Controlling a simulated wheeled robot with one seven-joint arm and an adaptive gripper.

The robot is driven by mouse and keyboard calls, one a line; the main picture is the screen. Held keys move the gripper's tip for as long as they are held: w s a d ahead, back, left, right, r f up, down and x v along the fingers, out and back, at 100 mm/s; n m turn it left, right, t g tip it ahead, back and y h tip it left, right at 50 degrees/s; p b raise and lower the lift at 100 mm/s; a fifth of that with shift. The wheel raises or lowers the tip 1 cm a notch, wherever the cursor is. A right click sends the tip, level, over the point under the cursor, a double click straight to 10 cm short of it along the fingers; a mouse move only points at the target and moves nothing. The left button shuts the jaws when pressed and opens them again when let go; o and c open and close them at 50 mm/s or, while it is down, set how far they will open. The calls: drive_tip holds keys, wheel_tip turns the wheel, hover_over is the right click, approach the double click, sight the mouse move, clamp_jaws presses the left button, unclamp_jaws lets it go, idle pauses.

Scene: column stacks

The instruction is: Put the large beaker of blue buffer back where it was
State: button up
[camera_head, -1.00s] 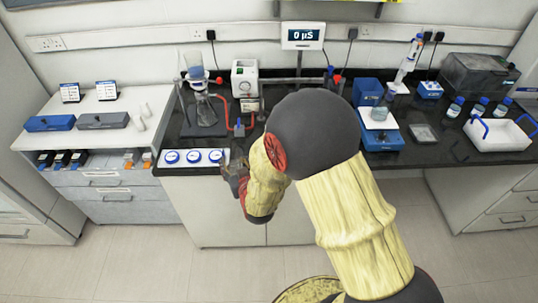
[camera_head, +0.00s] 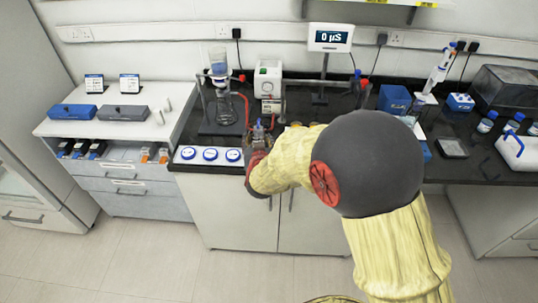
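My gripper (camera_head: 258,140) is at the front edge of the black bench, right of a row of white discs with blue rings. It is small and partly covered by my arm, so its fingers cannot be made out. A small blue-topped item (camera_head: 259,124) shows just behind it; I cannot tell whether they touch. A clear vessel with blue liquid (camera_head: 219,69) is held upright on the stand at the back left, above a glass flask (camera_head: 226,109). The blue device with a white plate (camera_head: 408,120) at right is mostly hidden by my arm; no beaker can be made out clearly there.
The white disc tray (camera_head: 208,156) lies at the bench's front left. Red tubing (camera_head: 242,101) runs beside the flask. A white box (camera_head: 268,79) and a display on a pole (camera_head: 330,38) stand behind. Blue-capped bottles (camera_head: 486,122) stand at right.

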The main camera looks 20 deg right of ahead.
drive_tip(key=d+f, duration=0.1)
drive_tip(key=f, duration=0.1)
drive_tip(key=w+d+f+b, duration=0.1)
drive_tip(key=w+d+f, duration=0.1)
drive_tip(key=d+f, duration=0.1)
drive_tip(key=shift+w+d+f+b, duration=0.1)
drive_tip(key=shift+w+f+b, duration=0.1)
drive_tip(key=shift+f+b, duration=0.2)
drive_tip(key=shift+w+d+f+b, duration=0.15)
drive_tip(key=shift+f+b, duration=0.55)
drive_tip(key=shift+f, duration=0.95)
drive_tip(key=shift+f, duration=0.2)
drive_tip(key=o, duration=1.3)
drive_tip(key=shift+c, duration=0.2)
